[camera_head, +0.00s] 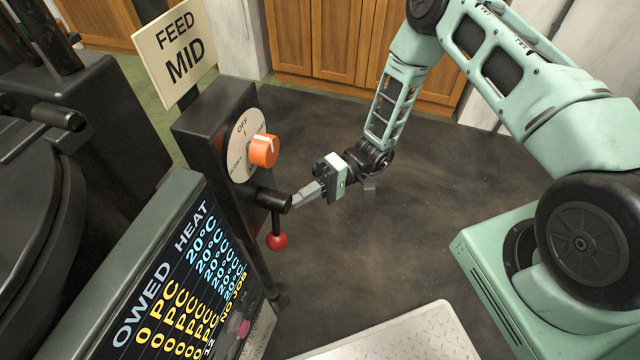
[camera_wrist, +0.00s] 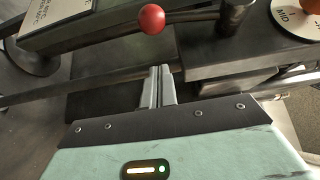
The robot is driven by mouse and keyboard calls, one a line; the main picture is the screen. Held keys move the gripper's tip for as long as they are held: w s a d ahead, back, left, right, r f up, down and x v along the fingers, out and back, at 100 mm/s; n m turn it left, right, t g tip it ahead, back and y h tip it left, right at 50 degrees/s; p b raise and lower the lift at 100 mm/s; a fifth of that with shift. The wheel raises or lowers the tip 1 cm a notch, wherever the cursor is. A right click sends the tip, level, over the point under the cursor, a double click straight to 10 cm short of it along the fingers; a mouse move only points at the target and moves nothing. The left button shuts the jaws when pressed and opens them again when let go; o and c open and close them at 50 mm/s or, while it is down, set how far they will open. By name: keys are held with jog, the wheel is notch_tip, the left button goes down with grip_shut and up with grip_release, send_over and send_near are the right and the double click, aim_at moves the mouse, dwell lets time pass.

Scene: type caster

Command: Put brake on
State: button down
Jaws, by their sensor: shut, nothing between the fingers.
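The lever is a dark arm with a red ball knob (camera_head: 278,241) on the front of the black machine post, below the orange dial. In the head view the knob hangs down from the lever's dark hub (camera_head: 274,200). My gripper (camera_head: 302,199) is shut and empty, its tips close to the right of the hub; I cannot tell whether they touch it. In the wrist view the red knob (camera_wrist: 152,19) is beyond my gripper's closed fingers (camera_wrist: 158,72), with the lever running right to its hub (camera_wrist: 236,12). No marking names this lever as the brake.
An orange dial (camera_head: 264,150) on a round plate marked OFF sits above the lever. A FEED MID sign (camera_head: 176,48) stands on top. A job display (camera_head: 185,290) is at lower left. A pale metal plate (camera_head: 410,338) lies at the bottom. Dark floor to the right is clear.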

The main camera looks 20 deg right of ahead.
aim_at(276, 223)
jog(key=shift+s+a, duration=0.8)
jog(key=shift+s, duration=0.2)
jog(key=shift+s+a, duration=0.75)
jog(key=shift+s, duration=0.25)
jog(key=shift+s+a+f+m+y+b, duration=0.2)
jog(key=shift+s+a+m+y+b, duration=0.7)
jog(key=shift+s+y, duration=0.3)
jog(key=shift+w, duration=0.15)
